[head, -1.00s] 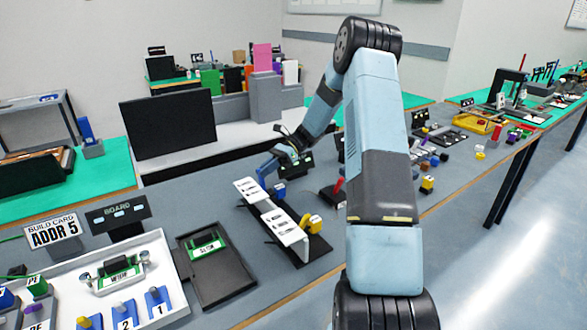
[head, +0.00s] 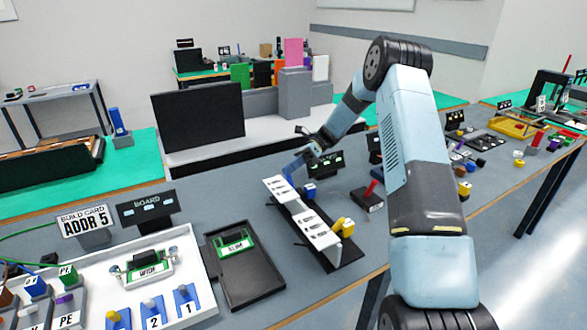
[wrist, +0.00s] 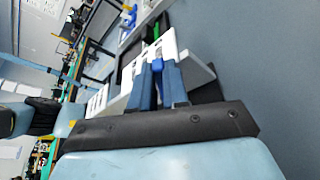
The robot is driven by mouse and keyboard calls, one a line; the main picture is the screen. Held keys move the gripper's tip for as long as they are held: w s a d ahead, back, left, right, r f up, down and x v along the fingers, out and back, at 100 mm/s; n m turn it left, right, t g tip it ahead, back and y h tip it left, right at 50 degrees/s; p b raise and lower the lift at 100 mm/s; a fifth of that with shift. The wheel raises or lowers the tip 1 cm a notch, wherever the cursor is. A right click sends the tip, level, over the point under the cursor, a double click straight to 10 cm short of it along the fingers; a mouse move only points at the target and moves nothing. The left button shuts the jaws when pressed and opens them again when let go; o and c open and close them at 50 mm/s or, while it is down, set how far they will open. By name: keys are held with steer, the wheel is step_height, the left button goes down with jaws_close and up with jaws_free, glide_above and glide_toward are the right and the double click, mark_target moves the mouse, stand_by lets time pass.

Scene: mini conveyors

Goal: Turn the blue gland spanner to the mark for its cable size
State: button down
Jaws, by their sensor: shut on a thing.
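In the head view my gripper (head: 292,170) reaches down at the far left end of a black stand with two tilted white marked plates (head: 275,189). In the wrist view its two blue fingers (wrist: 158,86) point at the white plates (wrist: 166,45) and are close together. A small blue piece, apparently the blue gland spanner (wrist: 157,66), shows between the fingertips; most of it is hidden. A blue block with a white top (head: 309,189) stands just right of the gripper. The plate marks are too small to read.
A yellow piece (head: 343,227) stands behind the nearer plate. A red-handled black block (head: 369,196) is to the right. A black tray (head: 272,284) with a green board and a white tray (head: 208,300) lie to the left. Bare grey bench lies between.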

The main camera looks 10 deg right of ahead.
steer(key=shift+a, duration=0.15)
steer(key=c, duration=1.1)
jaws_free()
steer(key=shift+s, duration=0.1)
steer(key=v, duration=1.4)
steer(key=shift+f, duration=0.15)
steer(key=s+a+r+n+t+h, duration=0.2)
steer(key=s+r+n+t+h, duration=0.15)
steer(key=s+r, duration=0.65)
steer(key=s+a+r+n+t+h, duration=0.25)
steer(key=s+r+n+h, duration=0.2)
steer(key=s+r, duration=0.5)
steer(key=s+d+n+t+h, duration=0.1)
steer(key=s+n+t, duration=0.1)
steer(key=s, duration=0.7)
steer(key=s+d+r+n+t+h, duration=0.1)
steer(key=s+n+t, duration=0.2)
steer(key=s, duration=0.6)
steer(key=s+d+n+t+h, duration=0.1)
steer(key=s+n+t+h, duration=0.1)
steer(key=s+n, duration=0.4)
steer(key=shift+s+d+r, duration=0.15)
steer(key=shift+s+r, duration=0.05)
steer(key=shift+s, duration=0.55)
steer(key=shift+s+d+r, duration=0.2)
steer(key=shift+s, duration=0.5)
